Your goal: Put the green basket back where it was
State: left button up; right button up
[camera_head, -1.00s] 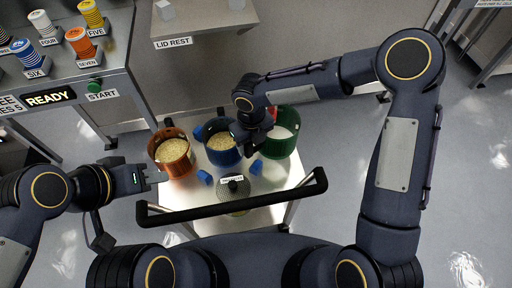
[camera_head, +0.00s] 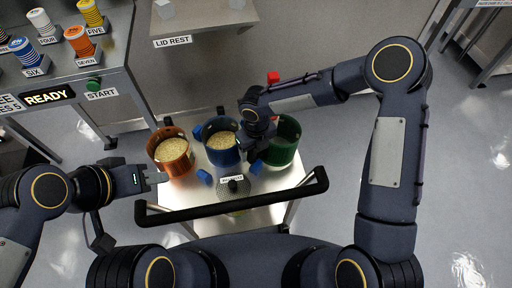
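The green basket (camera_head: 288,147) is at the right end of the cart top, right of the blue basket (camera_head: 222,152). Its inside looks dark, and its left side is partly hidden by my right arm. My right gripper (camera_head: 252,156) points down between the blue and green baskets, at the green basket's left side. Its fingertips are hidden, so I cannot tell whether it grips the rim. My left gripper (camera_head: 158,178) is left of the cart, beside the orange basket (camera_head: 174,160), and appears empty. Its finger gap is too small to read.
The cart's black handle (camera_head: 235,207) runs along the near side. A round mesh lid (camera_head: 234,187) and small blue pieces (camera_head: 205,177) lie on the cart. The lid rest table (camera_head: 215,22) and START button bench (camera_head: 100,88) stand behind. A small red object (camera_head: 273,77) shows behind the arm.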

jog(key=shift+o, duration=0.5)
jog(key=shift+r, duration=0.1)
jog(key=shift+r+p, duration=0.3)
jog(key=shift+r, duration=0.1)
notch_tip(320, 180, up, 12)
jog(key=shift+f+p, duration=0.2)
jog(key=shift+p, duration=0.3)
jog(key=shift+d+r+m, duration=0.25)
jog(key=shift+m, duration=0.05)
jog(key=s+d+r+m+t, duration=0.1)
jog(key=s+d+r+m, duration=0.35)
jog(key=d+m, duration=0.4)
jog(key=s+d+r+m, duration=0.4)
jog(key=d+r+m, duration=0.15)
jog(key=m, duration=0.55)
jog(key=s+d+m+t+y, duration=0.2)
jog(key=s+m, duration=0.4)
jog(key=m, duration=0.6)
jog(key=s+d+m+t+y, duration=0.1)
jog(key=s+m, duration=0.5)
jog(key=m, duration=0.6)
jog(key=shift+d+r+t+y, duration=0.4)
jog(key=shift+d+t, duration=0.4)
jog(key=shift+d, duration=0.45)
